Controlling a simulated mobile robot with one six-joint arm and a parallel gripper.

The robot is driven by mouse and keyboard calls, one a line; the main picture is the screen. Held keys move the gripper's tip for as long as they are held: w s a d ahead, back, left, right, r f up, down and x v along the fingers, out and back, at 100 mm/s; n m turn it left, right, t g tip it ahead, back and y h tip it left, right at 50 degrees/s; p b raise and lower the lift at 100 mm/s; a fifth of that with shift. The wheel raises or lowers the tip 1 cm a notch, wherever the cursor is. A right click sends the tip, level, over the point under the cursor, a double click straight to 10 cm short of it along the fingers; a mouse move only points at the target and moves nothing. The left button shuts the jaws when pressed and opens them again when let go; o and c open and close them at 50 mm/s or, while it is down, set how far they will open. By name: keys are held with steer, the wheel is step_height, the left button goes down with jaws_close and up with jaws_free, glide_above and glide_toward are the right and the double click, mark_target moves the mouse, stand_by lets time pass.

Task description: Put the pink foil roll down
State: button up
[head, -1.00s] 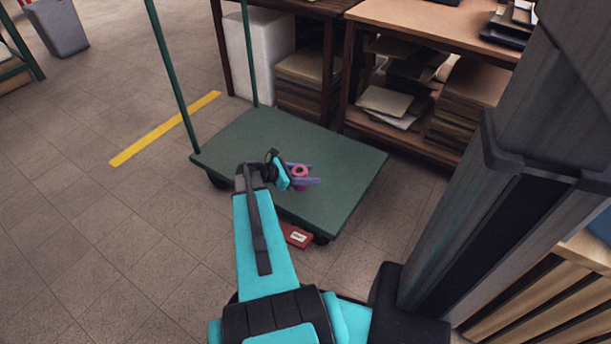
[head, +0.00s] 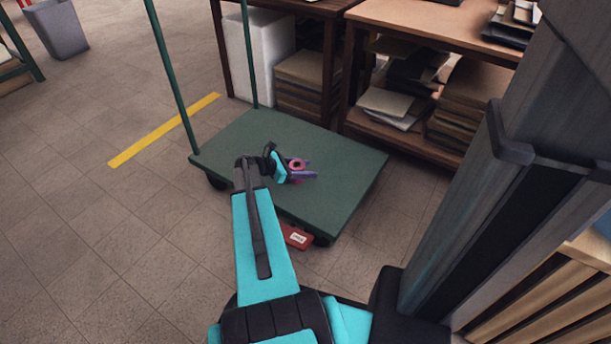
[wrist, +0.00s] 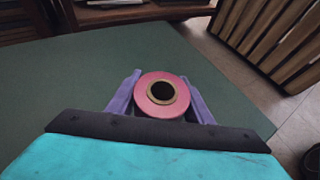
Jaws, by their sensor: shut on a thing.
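The pink foil roll (wrist: 178,105) sits between the two purple fingers of my gripper (wrist: 161,98) in the wrist view, its round end with a dark core facing the camera. The fingers are shut on its sides. In the head view the roll (head: 296,163) and my gripper (head: 303,170) are over the green cart deck (head: 340,175). The roll's lower side is hidden, so I cannot tell whether it touches the deck.
The deck around the roll is bare. Green posts (head: 172,75) rise at the cart's left end. A red box (head: 297,236) lies on the floor by the cart's front edge. Wooden shelves (head: 420,30) with stacked papers stand behind.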

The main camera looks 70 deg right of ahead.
steer(key=shift+f+b, duration=0.55)
steer(key=shift+f, duration=0.85)
steer(key=shift+f, duration=0.15)
steer(key=o, duration=1.1)
steer(key=shift+o, duration=0.2)
steer(key=shift+w+a+r, duration=0.25)
steer(key=shift+r, duration=0.15)
steer(key=p+v, duration=0.4)
steer(key=v, duration=0.5)
steer(key=shift+w+a+r+p, duration=0.15)
steer(key=shift+w+a+p, duration=0.05)
steer(key=shift+w+p, duration=0.1)
steer(key=shift+w+a+r, duration=0.25)
steer(key=shift+w+a, duration=0.2)
steer(key=shift+a, duration=0.05)
